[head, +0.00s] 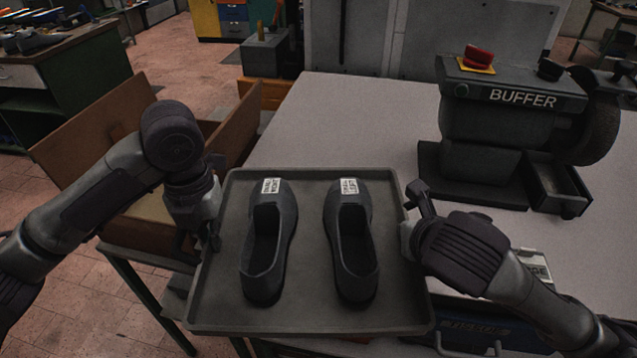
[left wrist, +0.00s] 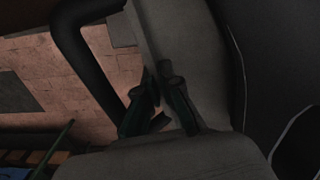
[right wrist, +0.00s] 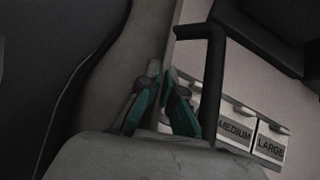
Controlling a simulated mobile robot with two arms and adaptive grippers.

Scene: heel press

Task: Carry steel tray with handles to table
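The dark grey steel tray with handles (head: 306,300) is level in front of me, its far part over the light table (head: 345,120). I cannot tell if it touches the table. Two dark shoes with white toe labels, a left-hand one (head: 268,240) and a right-hand one (head: 350,240), lie in it. My left gripper (left wrist: 162,98) is shut on the tray's left wall, beside the black handle (left wrist: 75,50). My right gripper (right wrist: 165,98) is shut on the right wall, beside the other handle (right wrist: 212,75). The grip points are partly hidden in the head view.
A buffer machine (head: 510,125) with a red button stands on the table at the back right. A brown open box (head: 100,125) is at the left, close to my left arm. Size-labelled holders (right wrist: 250,135) are near the right handle. The table's middle back is clear.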

